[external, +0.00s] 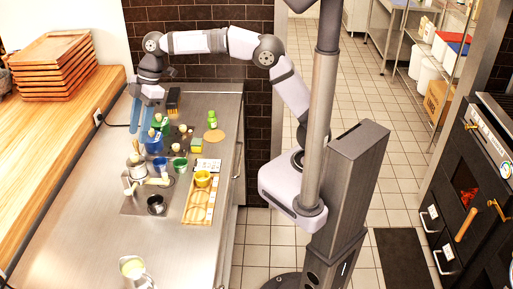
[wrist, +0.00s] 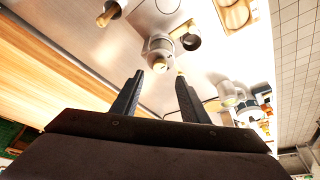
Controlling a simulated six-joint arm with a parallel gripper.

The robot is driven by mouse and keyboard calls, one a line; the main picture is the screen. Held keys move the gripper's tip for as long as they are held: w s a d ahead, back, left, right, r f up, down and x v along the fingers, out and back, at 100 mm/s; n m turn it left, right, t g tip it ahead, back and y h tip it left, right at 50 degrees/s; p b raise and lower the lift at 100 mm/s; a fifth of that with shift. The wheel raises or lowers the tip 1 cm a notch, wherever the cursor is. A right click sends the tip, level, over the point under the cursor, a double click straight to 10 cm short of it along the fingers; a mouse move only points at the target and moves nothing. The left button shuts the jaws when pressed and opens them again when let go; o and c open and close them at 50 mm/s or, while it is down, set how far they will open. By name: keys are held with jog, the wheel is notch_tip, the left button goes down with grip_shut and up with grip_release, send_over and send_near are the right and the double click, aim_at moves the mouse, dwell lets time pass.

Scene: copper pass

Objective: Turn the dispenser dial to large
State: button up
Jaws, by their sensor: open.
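A pale, upright dispenser (external: 137,166) stands on a metal plate just in front of the fingers. In the wrist view the fingertips (wrist: 160,78) spread on either side of a pale dispenser (wrist: 158,47) with a tan round end. I cannot tell whether they touch it. The dial and its size marks are too small to make out.
A black cup (external: 156,205) is beside the dispenser. Blue (external: 160,164), green (external: 179,165) and yellow (external: 202,178) cups stand nearby, the yellow one by a wooden tray (external: 198,211). A pale jug (external: 133,268) is at the front. Stacked brown trays (external: 52,65) sit left.

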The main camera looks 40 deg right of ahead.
aim_at(134, 154)
jog(key=shift+p+x, duration=0.75)
jog(key=shift+x, duration=2.9)
jog(key=shift+a, duration=0.1)
grip_shut()
